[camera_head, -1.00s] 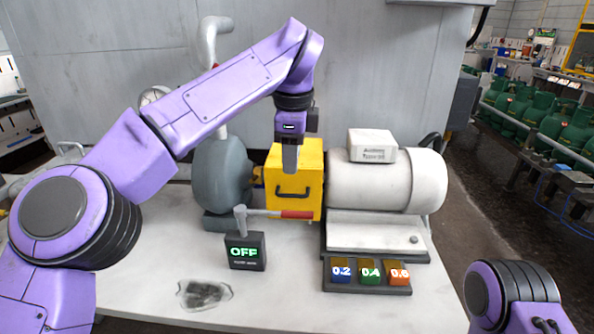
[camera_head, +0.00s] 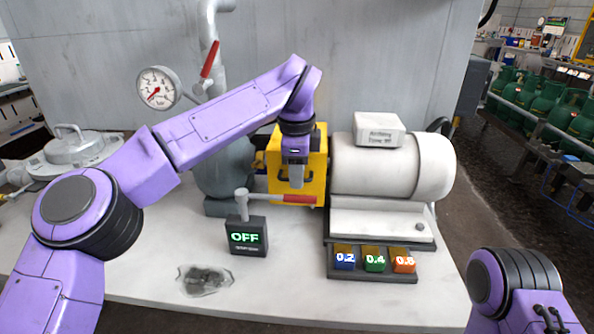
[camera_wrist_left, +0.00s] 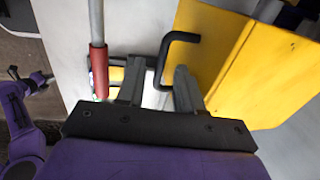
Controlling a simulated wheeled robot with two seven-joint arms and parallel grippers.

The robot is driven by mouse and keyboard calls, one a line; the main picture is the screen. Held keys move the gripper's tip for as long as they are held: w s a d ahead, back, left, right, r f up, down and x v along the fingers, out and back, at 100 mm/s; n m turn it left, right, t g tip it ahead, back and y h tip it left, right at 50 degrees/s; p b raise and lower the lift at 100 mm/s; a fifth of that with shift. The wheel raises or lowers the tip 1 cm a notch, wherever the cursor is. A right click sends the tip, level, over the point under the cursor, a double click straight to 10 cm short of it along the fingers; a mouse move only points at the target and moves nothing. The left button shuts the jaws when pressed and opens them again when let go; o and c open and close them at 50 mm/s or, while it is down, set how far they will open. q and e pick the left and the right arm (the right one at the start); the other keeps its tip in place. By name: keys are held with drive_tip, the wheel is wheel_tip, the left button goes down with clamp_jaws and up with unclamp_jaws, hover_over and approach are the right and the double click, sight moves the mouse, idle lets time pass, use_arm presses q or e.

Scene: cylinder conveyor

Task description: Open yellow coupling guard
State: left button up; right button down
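The yellow coupling guard (camera_head: 316,160) stands between the grey pump casing and the white motor. It also fills the right of the left wrist view (camera_wrist_left: 270,75). Its black handle (camera_wrist_left: 178,42) shows there; in the head view my gripper mostly covers it. My left gripper (camera_head: 296,183) is at the guard's front face, fingers pointing down. In the left wrist view its fingers (camera_wrist_left: 159,88) are apart, with the lower part of the handle between them; contact cannot be told. My right gripper (camera_wrist_left: 42,80) appears small at the left wrist view's left edge, its opening unclear.
A red-ended lever (camera_head: 295,199) lies close in front of my left gripper; it also shows beside the left finger (camera_wrist_left: 99,70). An OFF display box (camera_head: 247,237) and blocks marked 0.2, 0.4 and 0.6 (camera_head: 374,260) stand in front. The front tabletop is mostly clear.

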use_arm(q)
clamp_jaws()
idle(1.3)
